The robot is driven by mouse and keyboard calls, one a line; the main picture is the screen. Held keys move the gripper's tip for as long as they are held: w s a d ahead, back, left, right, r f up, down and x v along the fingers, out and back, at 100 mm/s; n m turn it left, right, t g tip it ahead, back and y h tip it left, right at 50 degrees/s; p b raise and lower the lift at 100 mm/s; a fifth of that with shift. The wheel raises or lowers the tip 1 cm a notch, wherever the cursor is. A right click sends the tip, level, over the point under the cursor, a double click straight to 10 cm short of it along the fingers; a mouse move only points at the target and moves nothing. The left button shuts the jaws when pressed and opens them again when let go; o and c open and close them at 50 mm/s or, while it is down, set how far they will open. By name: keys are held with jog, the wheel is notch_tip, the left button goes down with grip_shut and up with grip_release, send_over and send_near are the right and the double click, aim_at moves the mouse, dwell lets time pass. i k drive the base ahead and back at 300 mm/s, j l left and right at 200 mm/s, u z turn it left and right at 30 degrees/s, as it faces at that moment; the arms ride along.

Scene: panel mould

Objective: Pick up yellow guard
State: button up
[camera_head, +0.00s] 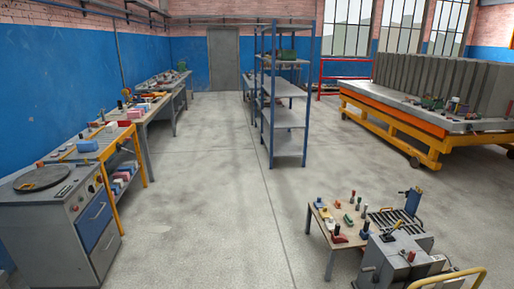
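I cannot pick out a yellow guard for certain. A curved yellow bar (450,276) shows at the bottom right, beside a grey machine (398,262), and the frame's edge cuts it off. A small yellow piece (397,224) sits on top of the same machine. Other yellow bits among the small items on the benches are too small to name. My gripper is not in view.
A small table (322,232) with several small items stands behind the machine. A blue shelf rack (289,123) stands mid-room. Benches and a grey cabinet (50,235) line the left wall. An orange-framed platform (395,115) is at right. The central floor is clear.

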aim_at(326, 214)
jog(key=i, duration=2.15)
jog(key=i+j+z, duration=0.2)
jog(key=i+z, duration=0.25)
jog(key=i, duration=0.35)
jog(key=i+j+z, duration=0.4)
jog(key=i, duration=0.4)
jog(key=i+j+z, duration=0.45)
jog(key=i+j, duration=0.2)
jog(key=j, duration=0.1)
